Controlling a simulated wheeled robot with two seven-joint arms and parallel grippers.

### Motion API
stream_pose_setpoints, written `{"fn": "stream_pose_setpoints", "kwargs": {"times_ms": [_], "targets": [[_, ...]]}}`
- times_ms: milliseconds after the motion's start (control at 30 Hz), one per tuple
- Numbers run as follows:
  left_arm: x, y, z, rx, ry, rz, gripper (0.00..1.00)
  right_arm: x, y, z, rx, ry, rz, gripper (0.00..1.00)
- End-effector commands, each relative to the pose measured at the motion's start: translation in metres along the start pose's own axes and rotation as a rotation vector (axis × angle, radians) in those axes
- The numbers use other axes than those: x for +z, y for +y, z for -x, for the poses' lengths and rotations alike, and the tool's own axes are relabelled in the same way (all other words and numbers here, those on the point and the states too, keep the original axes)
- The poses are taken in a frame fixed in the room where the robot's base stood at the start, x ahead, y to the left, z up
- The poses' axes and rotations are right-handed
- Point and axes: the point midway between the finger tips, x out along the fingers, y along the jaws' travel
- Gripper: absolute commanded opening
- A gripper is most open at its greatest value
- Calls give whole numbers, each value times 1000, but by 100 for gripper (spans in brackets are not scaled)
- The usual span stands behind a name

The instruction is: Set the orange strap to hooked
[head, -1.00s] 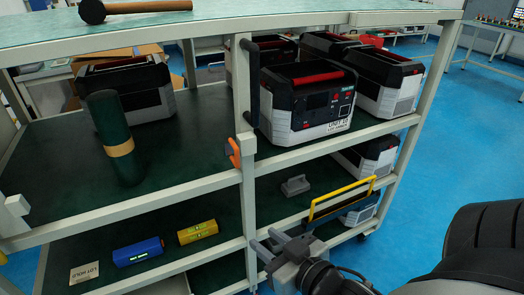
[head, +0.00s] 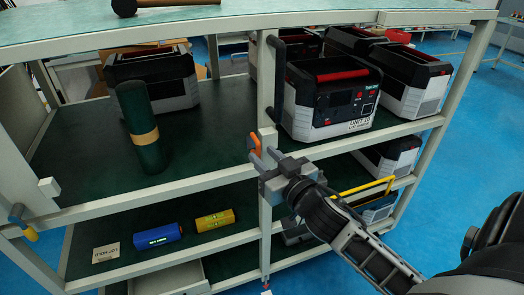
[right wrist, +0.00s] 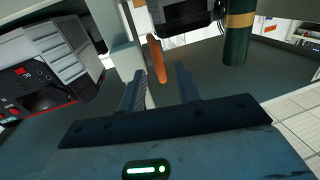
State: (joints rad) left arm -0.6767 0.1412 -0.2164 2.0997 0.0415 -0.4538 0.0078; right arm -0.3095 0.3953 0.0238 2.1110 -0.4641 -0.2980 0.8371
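The orange strap (head: 254,143) is a small orange piece on the middle upright post of the rack, at about the height of the front rail. It also shows in the right wrist view (right wrist: 156,60) as a narrow upright loop or tab. My right gripper (head: 261,154) is just below and in front of it. In the right wrist view its two fingers (right wrist: 158,74) are spread apart, with the strap seen between and beyond their tips. Contact cannot be made out. Part of the strap is hidden behind the gripper in the head view. My left gripper is not in view.
The rack post (head: 267,85) carries a black handle (head: 276,75). A power unit (head: 328,105) stands right of it, a green cylinder (head: 140,120) left. Blue (head: 158,236) and yellow (head: 214,220) rolls lie below. A yellow bar (head: 365,187) is near my right forearm.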

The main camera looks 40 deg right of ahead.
Motion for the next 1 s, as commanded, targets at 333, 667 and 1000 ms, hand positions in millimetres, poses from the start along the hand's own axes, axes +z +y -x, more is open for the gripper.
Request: {"fn": "stream_pose_setpoints", "kwargs": {"times_ms": [333,667,1000], "targets": [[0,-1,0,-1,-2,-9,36,1,0,-20,0,-2,0,33],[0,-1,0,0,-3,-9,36,1,0,-19,0,-2,0,0],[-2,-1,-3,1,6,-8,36,1,-3,-28,21,1,-4,0]]}}
